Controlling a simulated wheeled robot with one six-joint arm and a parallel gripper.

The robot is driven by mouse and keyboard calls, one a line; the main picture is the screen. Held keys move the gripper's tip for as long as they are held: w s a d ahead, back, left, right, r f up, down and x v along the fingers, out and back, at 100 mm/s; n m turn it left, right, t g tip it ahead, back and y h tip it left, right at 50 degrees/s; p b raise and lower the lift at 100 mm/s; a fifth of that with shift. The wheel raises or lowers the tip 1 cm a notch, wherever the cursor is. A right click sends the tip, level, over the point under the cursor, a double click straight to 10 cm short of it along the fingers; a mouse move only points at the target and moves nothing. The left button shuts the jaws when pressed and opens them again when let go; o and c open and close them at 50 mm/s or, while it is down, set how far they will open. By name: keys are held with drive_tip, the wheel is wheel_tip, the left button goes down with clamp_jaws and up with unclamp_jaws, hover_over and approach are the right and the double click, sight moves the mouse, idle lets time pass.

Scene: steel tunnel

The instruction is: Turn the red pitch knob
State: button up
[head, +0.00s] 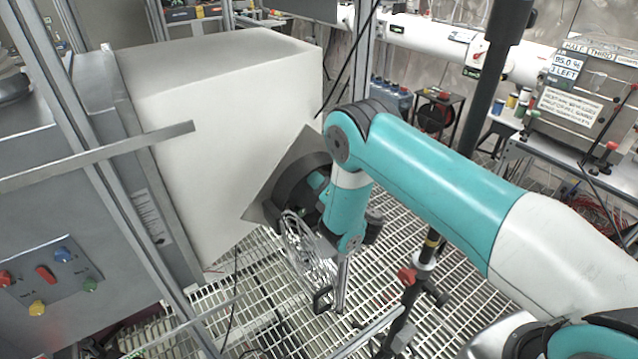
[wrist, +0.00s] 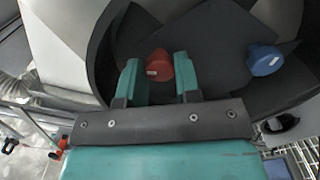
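The red knob (wrist: 159,66) shows in the wrist view on a dark surface inside a round dark housing, with a small white label on its face. My gripper (wrist: 158,75) has its two teal fingers apart, one on each side of the red knob in the picture; I cannot tell whether they touch it. A blue knob (wrist: 265,60) sits to the right on the same dark surface. In the head view the dark round housing (head: 290,190) is mounted on a tilted grey plate, and my gripper (head: 317,181) is at it. The red knob is hidden there.
A large white box (head: 210,100) stands behind the housing. A grey panel with coloured buttons (head: 48,280) is at left, behind metal frame bars (head: 100,155). A dark upright pole (head: 490,80) stands behind my arm. The floor is open metal grating (head: 385,265).

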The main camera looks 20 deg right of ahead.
drive_tip(key=shift+c, duration=0.7)
drive_tip(key=shift+m, duration=0.3)
drive_tip(key=shift+m+p, duration=0.3)
drive_tip(key=shift+m, duration=3.3)
drive_tip(key=o, duration=0.9)
